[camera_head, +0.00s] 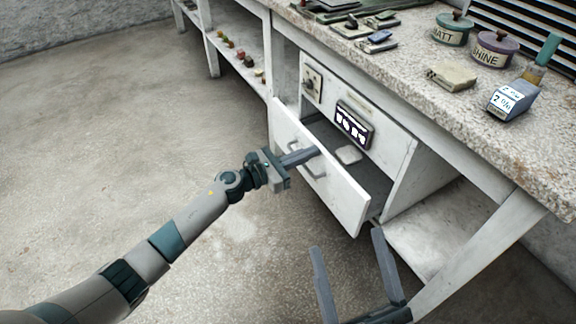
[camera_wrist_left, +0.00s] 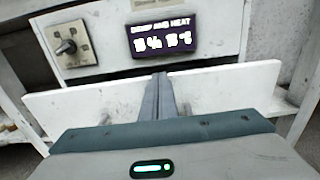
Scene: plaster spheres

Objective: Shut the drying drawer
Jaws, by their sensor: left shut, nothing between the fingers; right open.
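The drying drawer (camera_head: 345,196) is a white drawer under the bench, and it stands open, pulled out from its cabinet. A pale object (camera_head: 348,154) lies inside it. The drawer front also shows in the left wrist view (camera_wrist_left: 232,88). My left gripper (camera_head: 312,153) is shut and empty, with its fingertips at the drawer front near its handle (camera_head: 315,168). In the left wrist view the closed fingers (camera_wrist_left: 160,82) reach the top edge of the front; I cannot tell whether they touch it. My right gripper (camera_head: 346,250) is open and empty, low in front of the drawer.
A dark display (camera_head: 354,124) and a knob panel (camera_head: 311,84) sit on the cabinet above the drawer. The speckled benchtop (camera_head: 420,100) holds labelled jars (camera_head: 493,48), a labelled bottle (camera_head: 513,98) and small blocks. The floor (camera_head: 130,120) at the left is clear.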

